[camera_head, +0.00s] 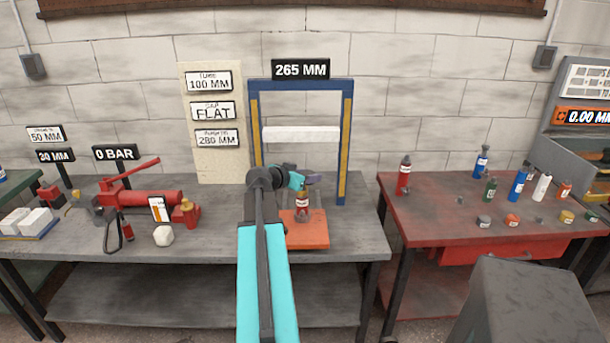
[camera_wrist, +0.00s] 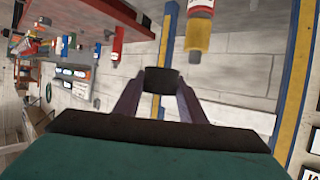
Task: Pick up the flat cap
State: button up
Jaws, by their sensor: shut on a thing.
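The flat cap appears to be the short dark grey cylinder (camera_wrist: 161,80) between my fingertips in the wrist view. My gripper (camera_wrist: 160,84) is shut on it from both sides. In the head view, my gripper (camera_head: 313,179) is inside the blue press frame (camera_head: 344,150), just above the red cylinder (camera_head: 302,200). The cap is too small to make out there. The red cylinder stands upright on the orange base (camera_head: 308,236). In the wrist view, its brass-coloured end (camera_wrist: 198,38) is beside the cap, with a visible gap in the picture.
A white crossbar (camera_head: 301,134) spans the frame above my gripper. The red table (camera_head: 440,228) on the right holds several bottles and small caps. A sign (camera_head: 212,112) reads FLAT.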

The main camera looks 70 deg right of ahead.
jog(key=s+a+b, duration=0.4)
jog(key=s+a, duration=0.1)
jog(key=a, duration=0.2)
jog(key=shift+s+a+r+b, duration=0.15)
jog(key=shift+s+r+b, duration=0.15)
jog(key=shift+r+b, duration=0.1)
dwell(0.6)
